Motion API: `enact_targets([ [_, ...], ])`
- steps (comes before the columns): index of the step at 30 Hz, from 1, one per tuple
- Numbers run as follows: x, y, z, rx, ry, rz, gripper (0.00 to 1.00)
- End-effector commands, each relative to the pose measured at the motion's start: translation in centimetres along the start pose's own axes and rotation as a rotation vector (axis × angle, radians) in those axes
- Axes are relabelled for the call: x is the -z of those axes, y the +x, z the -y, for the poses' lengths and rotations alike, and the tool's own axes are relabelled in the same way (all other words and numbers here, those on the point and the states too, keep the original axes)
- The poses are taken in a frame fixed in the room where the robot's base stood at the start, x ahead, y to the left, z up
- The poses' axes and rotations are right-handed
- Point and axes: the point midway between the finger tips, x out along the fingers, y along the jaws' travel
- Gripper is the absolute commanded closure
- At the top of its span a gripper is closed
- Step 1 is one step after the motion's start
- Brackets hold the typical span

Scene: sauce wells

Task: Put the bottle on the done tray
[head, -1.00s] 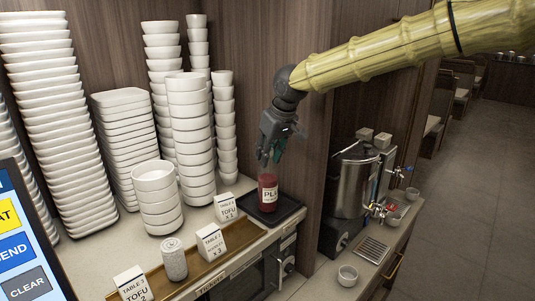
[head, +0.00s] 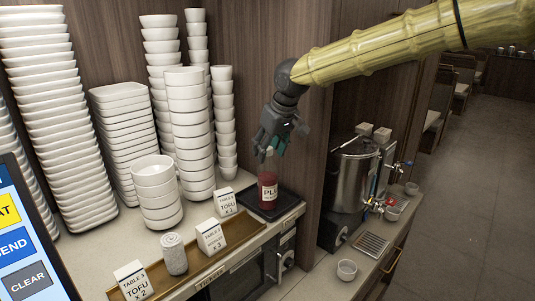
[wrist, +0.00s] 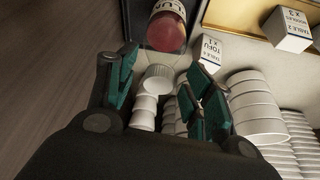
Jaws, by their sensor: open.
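The bottle (head: 268,190) is dark red with a pale label that begins "PL". It stands upright on a small black tray (head: 291,206) at the right end of the counter. The bottle also shows at the top of the wrist view (wrist: 165,30), with the black tray around it.
Stacks of white bowls (head: 190,130) and plates (head: 115,130) fill the counter's left and back. Ticket cards (head: 211,236) and a ribbed pale cylinder (head: 174,255) stand on a brass rail tray. A wooden partition rises behind the bottle; a steel urn (head: 355,180) is beyond it.

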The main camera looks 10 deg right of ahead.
Motion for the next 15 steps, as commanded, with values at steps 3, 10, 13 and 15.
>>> enact_targets([
  [3,0.0,-1.4,0.0,-0.001,0.001,-0.004,0.48],
  [10,0.0,-5.1,0.0,-0.001,-0.001,-0.004,0.48],
  [13,0.0,-6.7,0.1,-0.001,0.000,-0.004,0.48],
  [15,-0.1,-7.7,0.1,0.001,0.000,-0.003,0.48],
])
